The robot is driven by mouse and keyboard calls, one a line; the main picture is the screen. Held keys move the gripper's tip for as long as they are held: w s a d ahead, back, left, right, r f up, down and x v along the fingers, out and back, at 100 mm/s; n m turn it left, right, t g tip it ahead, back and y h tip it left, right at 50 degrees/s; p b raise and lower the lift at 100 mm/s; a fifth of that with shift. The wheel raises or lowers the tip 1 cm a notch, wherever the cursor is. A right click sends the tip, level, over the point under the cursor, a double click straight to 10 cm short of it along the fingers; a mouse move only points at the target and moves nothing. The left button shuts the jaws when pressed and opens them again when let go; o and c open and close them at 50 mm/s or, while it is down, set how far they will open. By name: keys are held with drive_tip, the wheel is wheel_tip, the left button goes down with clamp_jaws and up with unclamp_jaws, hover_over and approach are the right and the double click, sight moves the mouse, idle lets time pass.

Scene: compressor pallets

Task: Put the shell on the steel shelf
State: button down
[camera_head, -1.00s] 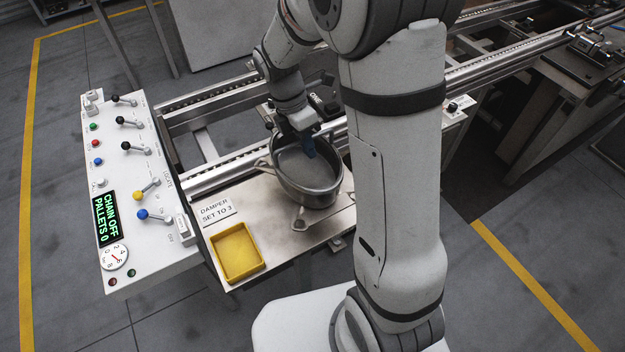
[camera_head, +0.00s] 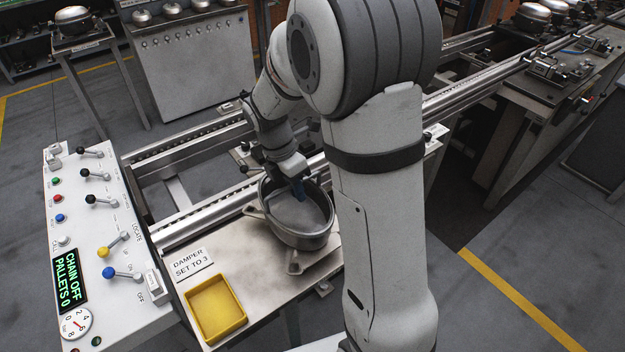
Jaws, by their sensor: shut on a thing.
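The shell (camera_head: 318,238) is a grey, open oval metal pot with a bracket foot at its front. It stands upright at the right part of the steel shelf (camera_head: 235,250), a flat plate in front of the rails. I cannot tell whether its feet touch the plate. The inside of the shell faces up and looks empty. My arm partly hides the area right of the shell.
A control panel (camera_head: 100,240) with levers stands left. Conveyor rails (camera_head: 205,213) run behind the shell. Bare shelf shows between card and shell.

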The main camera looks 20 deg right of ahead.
sight(303, 216)
drive_tip(key=shift+f, duration=2.35)
drive_tip(key=c, duration=2)
unclamp_jaws()
drive_tip(key=shift+f, duration=0.15)
drive_tip(key=o, duration=0.5)
